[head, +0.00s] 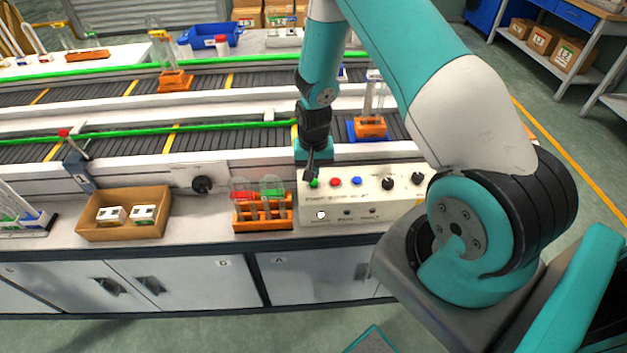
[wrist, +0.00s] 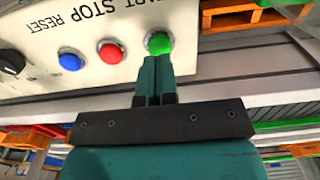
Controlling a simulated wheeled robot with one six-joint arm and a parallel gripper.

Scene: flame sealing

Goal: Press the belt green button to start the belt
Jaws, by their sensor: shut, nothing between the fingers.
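The green button (head: 314,183) is at the left end of the row on a cream control box at the front of the belt. In the wrist view the green button (wrist: 159,43) is under the word START, right of a red and a blue button. My gripper (head: 311,176) is shut and empty, pointing down at the green button. In the wrist view my gripper's fingertips (wrist: 154,62) are just below the green button's edge; I cannot tell if they touch it.
The red button (head: 336,182), blue button (head: 356,182) and black knobs are close by on the box. An orange rack (head: 262,222) with tubes stands left of it. A cardboard tray (head: 98,230) sits further left. The belt (head: 215,140) runs behind, carrying an orange holder (head: 370,127).

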